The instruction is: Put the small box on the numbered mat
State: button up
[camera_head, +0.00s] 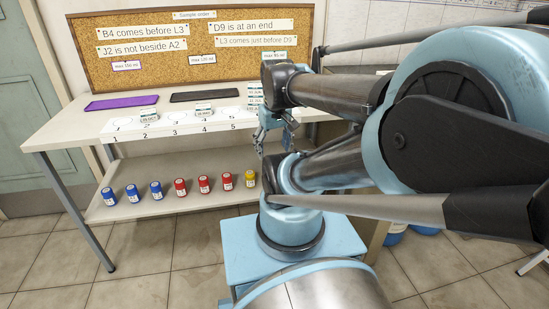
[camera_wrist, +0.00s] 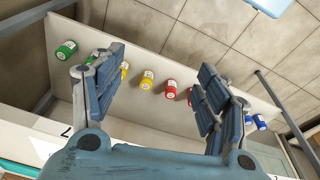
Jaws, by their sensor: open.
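The white numbered mat (camera_head: 190,126) lies along the front of the bench top, with numbers and round spots. Small labelled boxes sit on it, one (camera_head: 149,116) near spot 2 and another (camera_head: 203,109) near spot 4. More labelled pieces (camera_head: 255,94) show behind the mat's right end, close to my arm; I cannot tell whether they are stacked or which is the task's small box. My gripper (camera_head: 276,142) hangs at the bench's front edge, right of the mat's visible numbers. In the wrist view my gripper (camera_wrist: 160,60) is open, with nothing between its fingers.
The lower shelf (camera_head: 150,207) carries blue, red and yellow jars; a green jar (camera_wrist: 66,51) also shows in the wrist view. A purple tray (camera_head: 121,102) and black tray (camera_head: 204,96) lie behind the mat. A corkboard (camera_head: 190,72) with ordering notes stands at the back.

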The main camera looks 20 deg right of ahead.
jog(key=s+f, duration=0.1)
jog(key=s+f+m, duration=0.1)
jog(key=f, duration=0.1)
jog(key=shift+s+m, duration=0.1)
jog(key=shift+m, duration=0.2)
